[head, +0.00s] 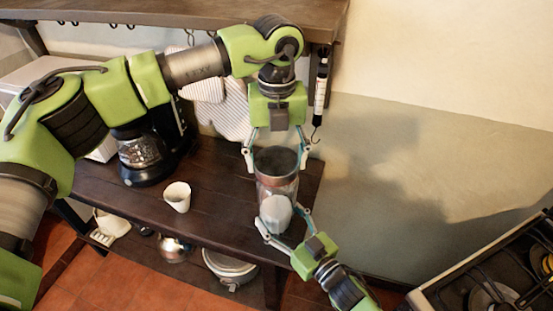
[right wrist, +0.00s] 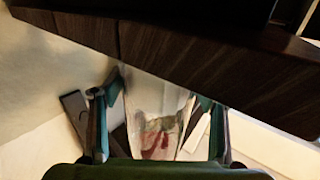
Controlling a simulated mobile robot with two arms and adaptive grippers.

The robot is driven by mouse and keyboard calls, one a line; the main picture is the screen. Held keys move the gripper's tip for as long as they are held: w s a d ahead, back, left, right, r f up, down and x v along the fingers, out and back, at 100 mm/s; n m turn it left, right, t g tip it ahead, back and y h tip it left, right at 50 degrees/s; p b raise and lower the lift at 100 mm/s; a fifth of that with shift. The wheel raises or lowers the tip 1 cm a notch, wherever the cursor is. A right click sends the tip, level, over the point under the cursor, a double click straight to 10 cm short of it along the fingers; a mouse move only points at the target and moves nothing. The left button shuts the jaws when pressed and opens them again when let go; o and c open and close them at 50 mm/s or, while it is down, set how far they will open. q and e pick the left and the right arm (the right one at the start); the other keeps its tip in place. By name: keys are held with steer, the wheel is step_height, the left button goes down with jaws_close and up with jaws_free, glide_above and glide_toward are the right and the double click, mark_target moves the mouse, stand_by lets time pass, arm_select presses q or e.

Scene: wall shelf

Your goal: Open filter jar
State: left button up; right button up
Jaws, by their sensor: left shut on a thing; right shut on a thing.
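The filter jar (head: 265,190) is a clear upright cylinder with white filters (head: 275,213) low inside. Its dark lid (head: 277,160) is at the top. My left gripper (head: 276,164) comes down from above and is shut on the lid, one finger on each side. My right gripper (head: 284,220) comes from the lower right and is shut on the lower part of the jar. In the right wrist view, the see-through jar (right wrist: 152,112) sits between the fingers of my right gripper (right wrist: 155,108). Whether the lid is apart from the jar I cannot tell.
A dark wooden shelf (head: 225,215) lies under the jar. A white cup (head: 177,197) and a coffee maker (head: 143,150) stand to the left. A stove (head: 500,275) is at the lower right. A pot (head: 230,266) is on the lower shelf. A thermometer-like tool (head: 320,85) hangs behind.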

mark_target(277, 160)
arm_select(q)
steer(key=shift+r, duration=0.1)
steer(key=shift+r, duration=1.95)
arm_select(e)
steer(key=o, duration=2.3)
steer(key=v, duration=1.2)
